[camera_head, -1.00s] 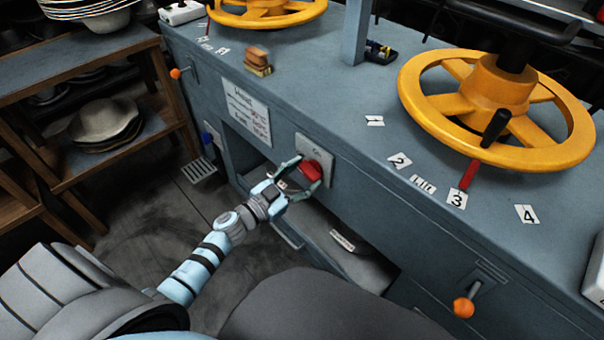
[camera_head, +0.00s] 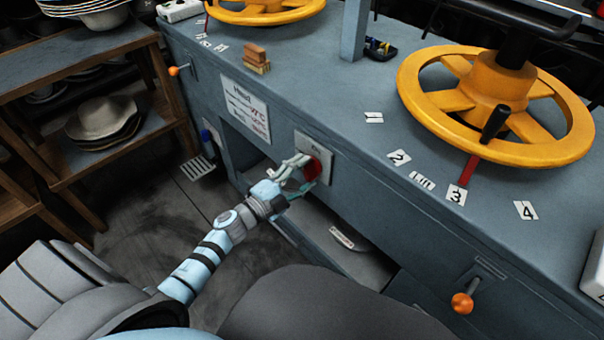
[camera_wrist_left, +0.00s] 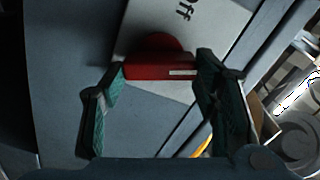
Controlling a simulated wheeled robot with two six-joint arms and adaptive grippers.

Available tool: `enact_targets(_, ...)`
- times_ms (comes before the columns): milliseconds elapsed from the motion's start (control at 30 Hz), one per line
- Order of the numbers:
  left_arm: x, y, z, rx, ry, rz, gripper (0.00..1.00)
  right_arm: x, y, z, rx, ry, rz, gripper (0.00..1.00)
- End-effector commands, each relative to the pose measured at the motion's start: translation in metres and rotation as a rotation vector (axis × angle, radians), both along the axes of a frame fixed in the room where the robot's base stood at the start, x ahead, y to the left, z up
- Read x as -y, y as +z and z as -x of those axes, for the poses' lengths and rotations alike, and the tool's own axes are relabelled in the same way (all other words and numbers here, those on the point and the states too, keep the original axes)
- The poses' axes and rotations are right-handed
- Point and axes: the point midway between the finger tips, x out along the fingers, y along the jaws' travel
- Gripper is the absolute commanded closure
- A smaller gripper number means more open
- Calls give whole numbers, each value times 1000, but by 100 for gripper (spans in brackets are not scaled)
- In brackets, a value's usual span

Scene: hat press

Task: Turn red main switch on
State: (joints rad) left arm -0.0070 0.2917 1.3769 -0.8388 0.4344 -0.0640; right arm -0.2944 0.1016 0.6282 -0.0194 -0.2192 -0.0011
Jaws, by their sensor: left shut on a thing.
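The red main switch (camera_head: 313,170) is on a light grey plate (camera_head: 325,150) on the front of the blue-grey machine. My left gripper (camera_head: 302,173) is at the switch, with one finger above and one below its handle in the head view. In the left wrist view the red handle (camera_wrist_left: 150,70) sits between the two green-padded fingers (camera_wrist_left: 160,68), and the gripper is shut on it. A white mark shows near the handle's right end. My right gripper is not in view.
A yellow handwheel (camera_head: 440,102) and numbered cards stand on the machine top. An orange-knobbed lever (camera_head: 462,303) juts from the front at lower right. An open shelf bay (camera_head: 345,262) lies below the switch. A wooden rack with hats (camera_head: 103,118) stands at left.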

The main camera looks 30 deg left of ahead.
Motion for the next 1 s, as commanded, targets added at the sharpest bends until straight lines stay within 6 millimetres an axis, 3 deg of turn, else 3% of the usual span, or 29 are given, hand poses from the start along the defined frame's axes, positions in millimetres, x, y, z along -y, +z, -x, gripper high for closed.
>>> enact_targets(500, 0, -3, 0, 117, 0, -338, 73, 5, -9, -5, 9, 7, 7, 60)
enact_targets(1000, 0, -3, 0, 138, 0, -404, 73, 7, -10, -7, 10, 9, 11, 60)
